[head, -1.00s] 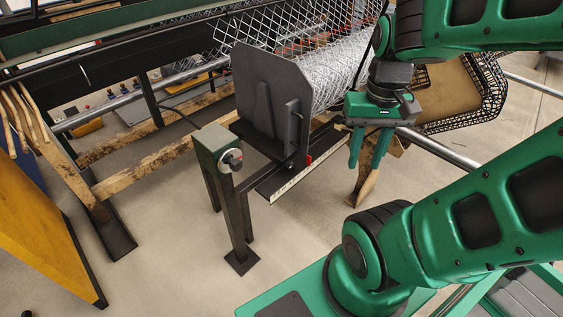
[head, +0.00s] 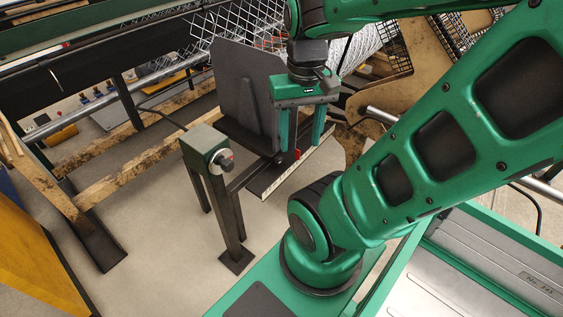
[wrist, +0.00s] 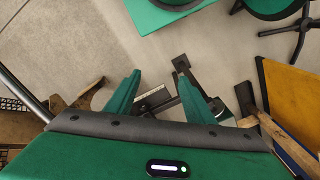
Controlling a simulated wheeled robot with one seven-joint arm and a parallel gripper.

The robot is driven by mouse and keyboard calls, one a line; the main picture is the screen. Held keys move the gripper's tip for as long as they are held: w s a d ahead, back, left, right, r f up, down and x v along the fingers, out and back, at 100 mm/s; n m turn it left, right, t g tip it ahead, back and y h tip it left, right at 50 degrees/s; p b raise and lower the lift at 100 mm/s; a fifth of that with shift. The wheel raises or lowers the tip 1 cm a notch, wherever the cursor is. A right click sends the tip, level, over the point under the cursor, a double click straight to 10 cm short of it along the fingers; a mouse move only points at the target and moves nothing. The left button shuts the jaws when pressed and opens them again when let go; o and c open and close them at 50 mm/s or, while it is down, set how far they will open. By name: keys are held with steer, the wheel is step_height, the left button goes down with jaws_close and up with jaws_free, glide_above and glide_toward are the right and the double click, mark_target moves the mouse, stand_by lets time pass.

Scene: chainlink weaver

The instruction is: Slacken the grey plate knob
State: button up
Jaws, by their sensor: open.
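A dark grey upright plate (head: 245,90) stands on a low rail with a pale ruled scale (head: 300,168). A small red part (head: 297,154) sits at the plate's foot; I cannot tell whether it is a knob. A round grey dial with a dark, red-marked handle (head: 222,161) is on the green-grey box (head: 203,142) left of the plate. My gripper (head: 300,147) points down, open and empty, in front of the plate's right side, overlapping it in the picture. In the wrist view, the open fingers (wrist: 158,76) flank part of the scale (wrist: 152,98); no knob is clear there.
The box stands on a dark post with a floor foot (head: 236,261). Wire mesh (head: 190,52) and wooden beams (head: 130,170) lie behind. A yellow panel (head: 35,255) stands at left. Bare floor (head: 150,250) lies between panel and post.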

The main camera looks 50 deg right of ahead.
steer(key=w+d+f+m+y, duration=0.1)
steer(key=w+d+f+m, duration=0.3)
steer(key=w+d+f, duration=0.4)
steer(key=m+t, duration=1.3)
steer(key=m, duration=1.2)
glide_toward(282, 160)
steer(key=x, duration=0.9)
steer(key=shift+w+f, duration=0.1)
steer(key=c, duration=1)
